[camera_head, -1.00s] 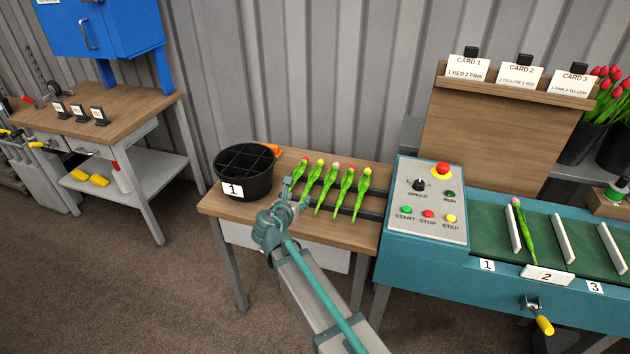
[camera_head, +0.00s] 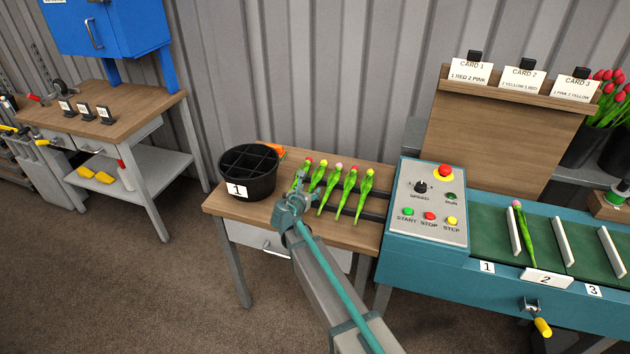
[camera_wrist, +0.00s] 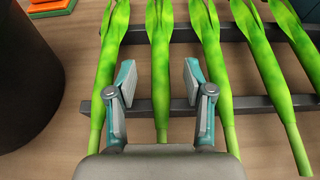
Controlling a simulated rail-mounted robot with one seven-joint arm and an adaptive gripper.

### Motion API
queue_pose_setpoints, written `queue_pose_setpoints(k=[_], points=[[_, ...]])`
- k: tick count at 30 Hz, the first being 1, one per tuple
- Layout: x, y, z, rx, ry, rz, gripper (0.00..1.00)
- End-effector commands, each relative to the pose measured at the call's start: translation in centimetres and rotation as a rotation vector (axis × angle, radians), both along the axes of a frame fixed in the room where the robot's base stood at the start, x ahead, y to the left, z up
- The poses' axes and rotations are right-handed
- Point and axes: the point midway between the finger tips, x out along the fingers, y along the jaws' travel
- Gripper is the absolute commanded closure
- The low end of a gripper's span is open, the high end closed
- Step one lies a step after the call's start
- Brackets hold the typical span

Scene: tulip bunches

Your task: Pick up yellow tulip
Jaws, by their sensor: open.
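Several tulips lie in a row across dark rails on the small wooden table in the head view. The rightmost tulip (camera_head: 369,174) looks yellowish, and the middle tulip (camera_head: 339,168) looks pink; the other head colours are too small to tell surely. My gripper (camera_head: 297,192) is at the left end of the row. In the wrist view, my gripper (camera_wrist: 159,85) is open, with the second green stem from the left (camera_wrist: 160,65) running between its fingers. That tulip's flower head is out of the wrist view. I cannot tell how far the fingers are above the stem.
A black divided bucket (camera_head: 233,185) marked 1 stands left of the row. An orange object (camera_head: 272,152) lies behind it. A control panel (camera_head: 427,200) and a green conveyor (camera_head: 585,255) with one pink tulip (camera_head: 523,230) are to the right.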

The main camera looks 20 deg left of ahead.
Motion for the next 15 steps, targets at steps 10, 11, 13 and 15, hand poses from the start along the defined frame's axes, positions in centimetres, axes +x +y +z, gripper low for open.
queue_pose_setpoints(k=[10, 11, 13, 15], points=[[-0.07, -0.03, 0.02, 0.000, 0.000, 0.000, 0.86], [-0.07, -0.03, 0.02, 0.000, 0.000, 0.000, 0.91], [-0.07, -0.03, 0.02, 0.000, 0.000, 0.000, 1.00], [-0.07, -0.03, 0.03, 0.000, 0.000, 0.000, 1.00]])
